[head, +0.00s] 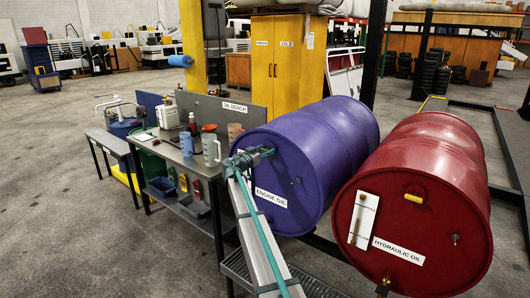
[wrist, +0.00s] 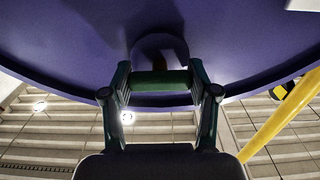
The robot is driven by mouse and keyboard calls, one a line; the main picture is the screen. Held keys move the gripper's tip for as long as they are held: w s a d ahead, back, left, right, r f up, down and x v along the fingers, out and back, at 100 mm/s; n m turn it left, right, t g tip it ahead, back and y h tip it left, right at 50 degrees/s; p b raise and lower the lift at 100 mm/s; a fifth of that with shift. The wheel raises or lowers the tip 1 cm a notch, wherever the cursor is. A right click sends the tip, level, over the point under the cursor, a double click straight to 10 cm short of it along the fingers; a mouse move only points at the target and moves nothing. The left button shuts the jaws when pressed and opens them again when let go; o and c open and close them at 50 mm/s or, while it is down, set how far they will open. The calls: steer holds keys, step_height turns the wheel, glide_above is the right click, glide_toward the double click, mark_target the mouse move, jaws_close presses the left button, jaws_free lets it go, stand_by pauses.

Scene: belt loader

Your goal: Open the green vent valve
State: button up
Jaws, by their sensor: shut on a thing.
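The purple engine oil drum (head: 325,150) lies on its side with its flat end facing forward; in the wrist view its purple face (wrist: 60,45) fills the top. My gripper (head: 265,153) is at the upper part of that face, above the ENGINE OIL label (head: 270,198). In the wrist view my gripper (wrist: 160,80) is shut against the drum face on a small fitting there, taken to be the green vent valve. A small dark reddish patch shows just beyond the fingertips.
A red hydraulic oil drum (head: 440,170) lies close on the right, with a yellow fitting (head: 413,198) and a gauge plate (head: 362,220) on its end. An oil bench (head: 172,150) with jugs and bottles stands on the left. A grated tray (head: 310,285) lies below.

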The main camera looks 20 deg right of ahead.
steer(key=shift+f+b, duration=0.1)
steer(key=shift+b, duration=0.3)
steer(key=shift+f+n+b, duration=0.1)
steer(key=shift+n+b, duration=0.6)
steer(key=shift+b, duration=0.15)
steer(key=n+b, duration=0.2)
steer(key=b, duration=0.1)
steer(key=shift+f, duration=0.1)
steer(key=n+b, duration=0.3)
steer(key=n, duration=0.1)
steer(key=shift+n+b, duration=0.35)
steer(key=shift+n, duration=0.05)
steer(key=n, duration=0.3)
steer(key=n+b, duration=0.1)
steer(key=shift+w+r+n, duration=0.1)
steer(key=shift+r+n, duration=0.15)
steer(key=shift+n, duration=0.05)
steer(key=n, duration=0.5)
steer(key=o, duration=1.2)
steer(key=shift+c, duration=0.2)
